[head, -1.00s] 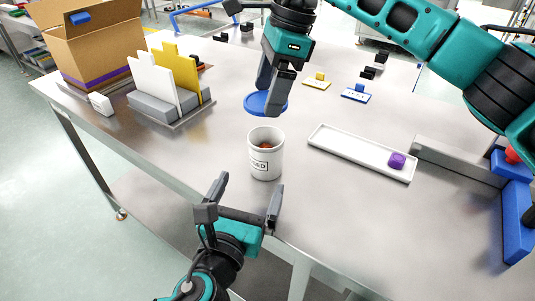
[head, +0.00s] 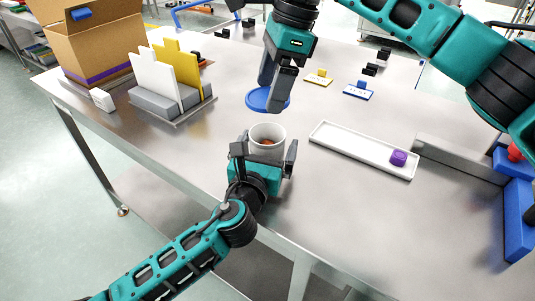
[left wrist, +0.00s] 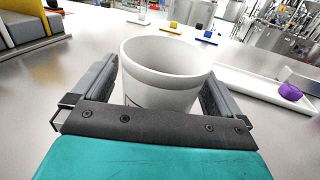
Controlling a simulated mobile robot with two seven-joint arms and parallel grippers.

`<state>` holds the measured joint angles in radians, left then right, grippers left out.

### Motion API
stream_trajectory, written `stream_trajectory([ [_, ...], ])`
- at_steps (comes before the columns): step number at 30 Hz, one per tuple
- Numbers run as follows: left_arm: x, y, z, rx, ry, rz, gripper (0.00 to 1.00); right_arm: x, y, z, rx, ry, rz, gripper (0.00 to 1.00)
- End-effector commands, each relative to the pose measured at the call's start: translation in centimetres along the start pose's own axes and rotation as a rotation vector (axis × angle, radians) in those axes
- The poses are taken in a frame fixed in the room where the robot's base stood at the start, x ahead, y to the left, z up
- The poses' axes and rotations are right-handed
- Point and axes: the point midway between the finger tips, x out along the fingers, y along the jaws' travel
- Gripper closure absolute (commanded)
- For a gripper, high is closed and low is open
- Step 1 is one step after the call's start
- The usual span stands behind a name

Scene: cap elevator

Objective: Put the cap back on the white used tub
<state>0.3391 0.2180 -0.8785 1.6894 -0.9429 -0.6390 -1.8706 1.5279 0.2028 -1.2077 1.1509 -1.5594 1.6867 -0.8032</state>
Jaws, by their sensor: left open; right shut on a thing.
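The white used tub (head: 267,133) stands upright and uncapped on the steel table, with something reddish inside. In the left wrist view the tub (left wrist: 165,75) sits between the fingers of my left gripper (left wrist: 160,95), which is open around it. In the head view my left gripper (head: 264,155) is at the tub's near side and hides its lower part and label. The blue cap (head: 257,99) is in my right gripper (head: 275,98), behind the tub. The gripper is shut on it; I cannot tell whether the cap touches the table.
A long white tray (head: 340,143) with a purple block (head: 398,158) lies right of the tub. A grey rack (head: 155,98) with upright panels and a cardboard box (head: 95,45) stand at the left. Small yellow (head: 319,78) and blue (head: 358,91) pieces lie behind.

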Motion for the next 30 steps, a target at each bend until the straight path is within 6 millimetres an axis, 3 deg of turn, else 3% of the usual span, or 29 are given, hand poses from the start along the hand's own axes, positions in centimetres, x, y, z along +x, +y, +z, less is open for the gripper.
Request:
stream_trajectory([
  [11,0.36,-0.02,0.02,-0.001,0.000,0.000,0.02,-0.01,0.00,0.02,0.000,0.000,0.000,0.43],
  [30,0.32,-0.01,-0.01,-0.001,0.000,0.000,0.63,-0.01,0.00,0.01,0.000,0.000,0.000,0.43],
])
